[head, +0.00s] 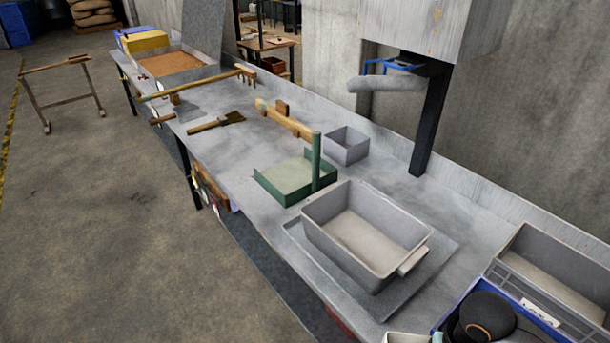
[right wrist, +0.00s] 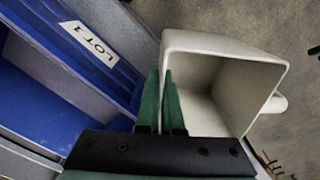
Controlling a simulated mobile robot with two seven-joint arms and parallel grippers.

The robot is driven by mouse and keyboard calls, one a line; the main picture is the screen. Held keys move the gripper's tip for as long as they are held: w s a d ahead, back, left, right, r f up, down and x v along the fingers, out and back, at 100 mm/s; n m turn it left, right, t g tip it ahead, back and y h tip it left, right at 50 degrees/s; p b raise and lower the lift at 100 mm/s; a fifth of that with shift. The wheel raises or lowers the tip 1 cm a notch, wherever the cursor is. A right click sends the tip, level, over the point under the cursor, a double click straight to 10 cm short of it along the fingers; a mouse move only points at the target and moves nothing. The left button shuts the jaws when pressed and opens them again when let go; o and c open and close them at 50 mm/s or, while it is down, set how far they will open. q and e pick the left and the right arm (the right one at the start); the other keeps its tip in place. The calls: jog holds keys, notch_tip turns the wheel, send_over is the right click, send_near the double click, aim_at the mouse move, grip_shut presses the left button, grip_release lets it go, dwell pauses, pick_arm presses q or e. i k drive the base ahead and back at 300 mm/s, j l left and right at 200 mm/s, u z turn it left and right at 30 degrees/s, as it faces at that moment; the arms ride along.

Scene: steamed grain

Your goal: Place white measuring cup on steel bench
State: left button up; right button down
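The white measuring cup (right wrist: 225,88) is a squarish off-white vessel with a small handle on its right side in the right wrist view. Its open mouth faces the camera. My right gripper (right wrist: 160,76) has its green fingers close together on either side of the cup's left wall, one finger inside the cup. Floor shows beyond the cup. The steel bench (head: 225,160) is the long grey worktop in the head view. A pale corner at the bottom edge of the head view may be the cup. My left gripper is not in view.
On the bench are a large grey bin (head: 318,240) on a flat plate (head: 440,265), a green tray (head: 275,190), a small grey box (head: 347,155) and wooden-handled tools. A blue crate (head: 455,300) labelled LOT 1 is at lower right. Bare bench lies left of the green tray.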

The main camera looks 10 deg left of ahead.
aim_at(248, 147)
jog(key=i+j+u, duration=0.25)
jog(key=i+j, duration=0.6)
jog(key=i+j+u, duration=0.25)
jog(key=i+j, duration=0.7)
jog(key=i, duration=0.65)
jog(key=j+u, duration=0.05)
